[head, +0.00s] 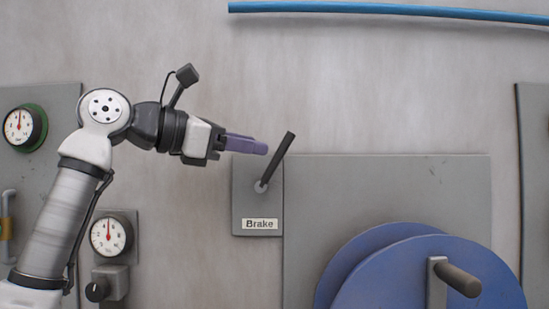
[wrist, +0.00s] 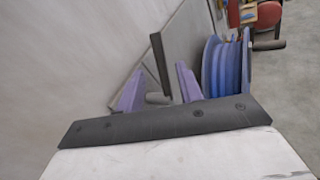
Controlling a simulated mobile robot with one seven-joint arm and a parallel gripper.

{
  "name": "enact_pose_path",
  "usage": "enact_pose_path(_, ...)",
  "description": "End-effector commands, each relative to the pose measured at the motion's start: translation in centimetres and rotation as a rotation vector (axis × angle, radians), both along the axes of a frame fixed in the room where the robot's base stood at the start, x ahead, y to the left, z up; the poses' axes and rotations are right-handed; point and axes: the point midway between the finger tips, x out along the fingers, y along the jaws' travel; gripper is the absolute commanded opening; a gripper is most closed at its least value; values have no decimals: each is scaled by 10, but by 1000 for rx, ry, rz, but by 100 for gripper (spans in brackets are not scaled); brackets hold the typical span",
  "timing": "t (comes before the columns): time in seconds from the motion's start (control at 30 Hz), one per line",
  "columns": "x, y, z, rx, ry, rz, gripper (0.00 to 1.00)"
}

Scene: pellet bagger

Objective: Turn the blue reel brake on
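The brake lever (head: 279,158) is a black bar on a grey pivot, tilted up and to the right. It stands on a grey plate labelled "Brake" (head: 260,224). The blue reel (head: 425,280) is at the lower right. My gripper (head: 266,149) has purple fingers, pointing right, with the tips just left of the lever's middle. In the wrist view my gripper (wrist: 157,88) is open, with the fingers apart. The lever (wrist: 160,62) shows in the gap between them, a little beyond the tips. I see no contact. The reel also shows in the wrist view (wrist: 222,65), right of the fingers.
A crank handle (head: 455,278) sticks out from the reel. A gauge with a knob (head: 108,236) is below my arm, and a green-rimmed gauge (head: 24,127) is at left. A blue pipe (head: 390,10) runs along the top. The wall above the lever is clear.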

Motion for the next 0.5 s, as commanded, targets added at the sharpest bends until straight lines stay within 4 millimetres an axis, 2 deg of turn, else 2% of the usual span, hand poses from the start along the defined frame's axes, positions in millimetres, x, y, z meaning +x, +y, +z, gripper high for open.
enact_pose_path(0.1,-12,19,1,-1,-1,3,36)
enact_pose_path(0.2,-18,29,3,0,0,0,36)
enact_pose_path(0.5,-23,38,5,0,0,-1,36)
